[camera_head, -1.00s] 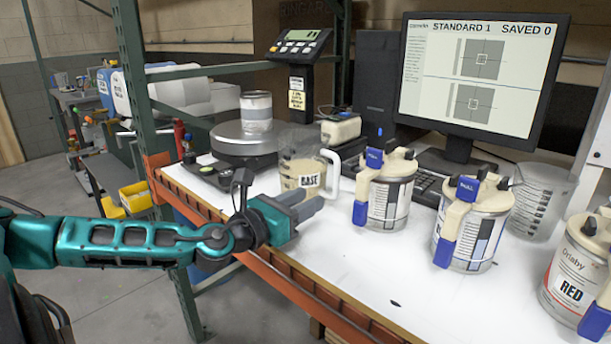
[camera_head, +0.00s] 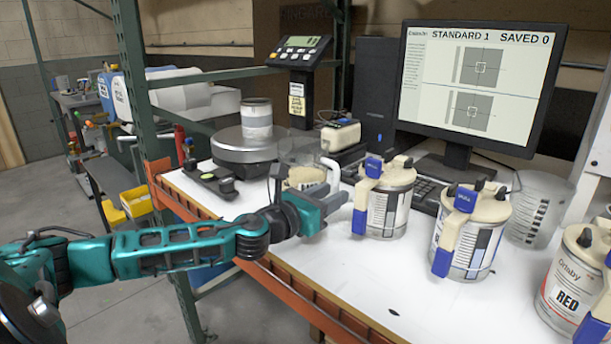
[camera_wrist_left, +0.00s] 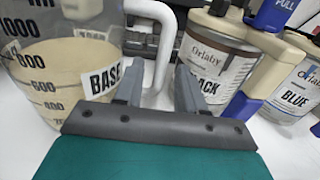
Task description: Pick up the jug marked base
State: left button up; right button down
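The jug marked BASE (camera_head: 303,177) is a clear measuring jug with cream liquid and a white handle. It stands upright on the white bench, partly hidden by my left gripper in the head view. In the left wrist view the jug (camera_wrist_left: 50,75) fills the left side, with its label and scale showing. My left gripper (camera_head: 338,203) is open beside the jug, on its near side. In the left wrist view the jug's handle (camera_wrist_left: 164,55) shows between the two open fingers (camera_wrist_left: 158,82); I see no grip on it. My right gripper is not in view.
A can labelled BLACK (camera_wrist_left: 215,62) stands close right of the fingers. Another can (camera_head: 472,235), a RED can (camera_head: 572,285) and an empty measuring jug (camera_head: 540,205) are further right. A scale (camera_head: 245,146) with a tin stands behind left. The front bench is mostly clear.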

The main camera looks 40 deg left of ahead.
pick_arm(q)
jog(key=shift+w+d, duration=0.15)
jog(key=shift+w, duration=1)
grip_shut()
dwell(0.5)
jog(key=shift+r, duration=0.15)
